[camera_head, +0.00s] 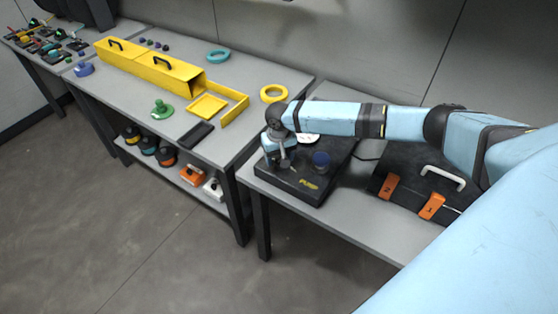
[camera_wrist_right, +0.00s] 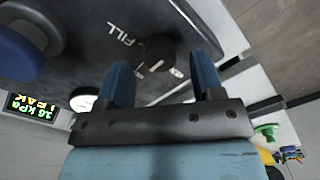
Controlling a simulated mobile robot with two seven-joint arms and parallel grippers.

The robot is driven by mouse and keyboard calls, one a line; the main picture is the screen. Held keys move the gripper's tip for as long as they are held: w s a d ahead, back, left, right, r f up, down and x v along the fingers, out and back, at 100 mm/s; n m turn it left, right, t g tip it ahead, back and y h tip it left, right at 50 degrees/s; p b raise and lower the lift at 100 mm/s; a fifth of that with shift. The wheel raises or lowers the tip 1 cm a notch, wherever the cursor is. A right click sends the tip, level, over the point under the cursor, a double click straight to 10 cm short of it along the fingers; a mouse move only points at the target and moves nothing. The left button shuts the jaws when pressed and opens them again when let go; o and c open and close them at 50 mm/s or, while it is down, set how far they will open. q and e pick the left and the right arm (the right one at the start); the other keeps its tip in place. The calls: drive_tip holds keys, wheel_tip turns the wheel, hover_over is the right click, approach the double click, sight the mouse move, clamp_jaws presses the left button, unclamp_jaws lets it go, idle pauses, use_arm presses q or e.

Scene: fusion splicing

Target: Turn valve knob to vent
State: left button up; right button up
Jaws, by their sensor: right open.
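The black pump box (camera_head: 318,187), lettered PUMP, sits on the grey table in the head view. My right gripper (camera_head: 281,163) points down over its left part. In the right wrist view the two blue fingers of my right gripper (camera_wrist_right: 161,72) are open and apart. A small dark valve knob (camera_wrist_right: 158,53) shows between and beyond the fingertips, beside the word FILL on the box top. Whether a finger touches it cannot be told. In the head view the gripper hides the knob. My left gripper is not in view.
A lit display (camera_wrist_right: 33,107) reads 16 kPa. A black case (camera_head: 415,178) with orange tags lies to the right. A yellow ring (camera_head: 273,93) lies on the neighbouring table.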

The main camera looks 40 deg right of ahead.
drive_tip(key=shift+f, duration=1.1)
drive_tip(key=c, duration=0.9)
